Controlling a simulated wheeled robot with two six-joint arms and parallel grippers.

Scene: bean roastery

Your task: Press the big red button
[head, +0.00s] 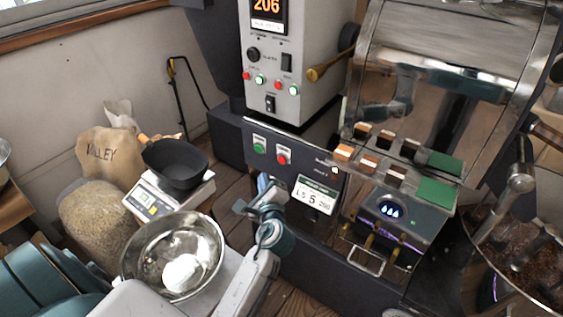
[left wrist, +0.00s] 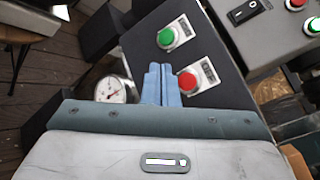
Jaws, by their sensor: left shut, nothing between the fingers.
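The big red button (head: 282,158) sits on the dark sloped front panel of the roaster, right of a green button (head: 258,147). In the left wrist view the red button (left wrist: 188,80) stands on a pale label plate, with the green button (left wrist: 166,38) farther off. My left gripper (head: 263,181) is just below the buttons in the head view. Its blue fingers (left wrist: 160,76) are shut and empty, and appear just left of the red button in the wrist view. I cannot tell whether they touch the panel. My right gripper is not in view.
Small red and green buttons and a black switch (head: 270,103) are on the upper control box. A steel bowl (head: 140,268), a scale (head: 145,200) with a black pan, and sacks (head: 105,150) stand left. A sample shelf (head: 437,193) is right of the panel.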

